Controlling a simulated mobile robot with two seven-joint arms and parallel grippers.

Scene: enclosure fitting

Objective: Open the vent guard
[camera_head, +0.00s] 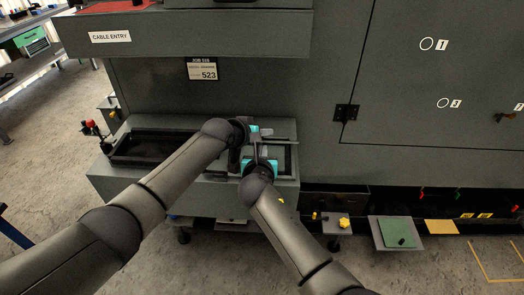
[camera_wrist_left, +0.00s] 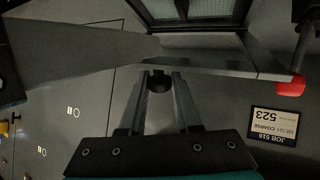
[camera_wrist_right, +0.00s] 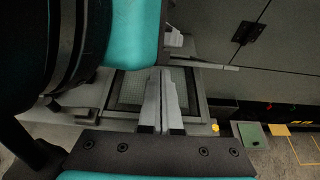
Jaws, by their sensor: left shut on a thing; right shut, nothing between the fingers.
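The vent is a dark-framed opening with pale mesh (camera_wrist_right: 130,90), set in the top of a low grey ledge; its mesh also shows in the left wrist view (camera_wrist_left: 188,8). A grey panel (camera_wrist_left: 85,48), which looks like the vent guard, has a dark round knob (camera_wrist_left: 158,83). My left gripper (camera_wrist_left: 158,90) is shut on this knob. In the right wrist view a thin light-grey edge (camera_wrist_right: 215,67) crosses above the mesh, perhaps the guard's rim; its exact tilt is unclear. My right gripper (camera_wrist_right: 162,75) is shut and empty over the mesh, close to my left gripper (camera_head: 254,134).
A black open tray (camera_head: 125,157) lies in the ledge's left part. A red-knobbed lever (camera_head: 91,125) stands at its left end. The enclosure wall with a job label (camera_head: 202,69) rises behind, under an overhanging cable-entry box (camera_head: 190,32). A green plate (camera_head: 397,232) sits low at the right.

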